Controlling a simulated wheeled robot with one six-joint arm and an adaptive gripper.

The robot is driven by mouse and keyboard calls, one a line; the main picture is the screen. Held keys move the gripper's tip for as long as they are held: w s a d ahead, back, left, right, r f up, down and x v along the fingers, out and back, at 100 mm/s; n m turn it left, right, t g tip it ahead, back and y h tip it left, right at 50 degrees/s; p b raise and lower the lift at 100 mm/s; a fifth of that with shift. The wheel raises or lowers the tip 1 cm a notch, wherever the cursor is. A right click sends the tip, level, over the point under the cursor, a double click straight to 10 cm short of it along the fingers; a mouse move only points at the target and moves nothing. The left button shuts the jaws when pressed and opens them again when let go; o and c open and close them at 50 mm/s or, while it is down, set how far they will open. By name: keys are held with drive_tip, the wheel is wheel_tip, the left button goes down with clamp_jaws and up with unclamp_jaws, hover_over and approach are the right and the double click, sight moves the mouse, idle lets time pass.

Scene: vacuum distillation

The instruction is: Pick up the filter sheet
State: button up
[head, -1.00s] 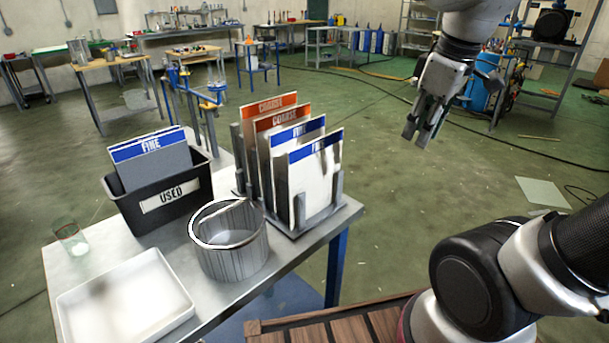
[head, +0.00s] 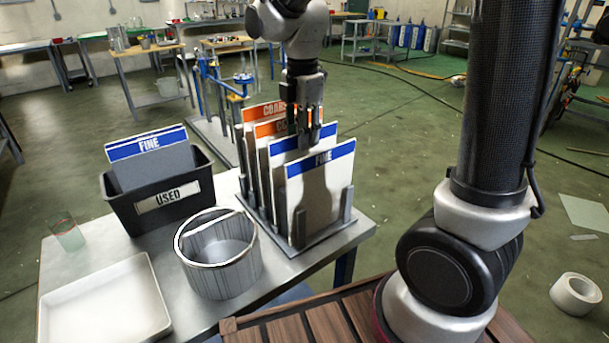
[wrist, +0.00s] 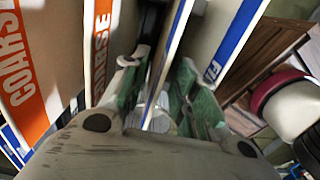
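Filter sheets stand upright in a slotted rack (head: 347,205) on the metal table. Two orange-topped COARSE sheets are at the back, the rear one (head: 262,112) labelled clearly. Two blue-topped FINE sheets are in front: the front one (head: 318,190) and the one behind it (head: 283,146). My gripper (head: 309,138) points down over the rack. In the wrist view, its green-padded fingers (wrist: 162,85) stand on either side of the rear FINE sheet (wrist: 177,35), with gaps showing. The front FINE sheet (wrist: 232,45) is outside the right finger. Exact finger contact is partly hidden.
A black USED bin (head: 152,207) with a FINE sheet (head: 148,155) stands left of the rack. A round metal vessel (head: 220,262), a white tray (head: 105,305) and a small glass (head: 67,236) are on the table. The neighbouring sheets leave little room around the fingers.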

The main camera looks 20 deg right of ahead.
wheel_tip(320, 180, down, 4)
drive_tip(key=shift+d+r, duration=0.1)
clamp_jaws()
idle(0.4)
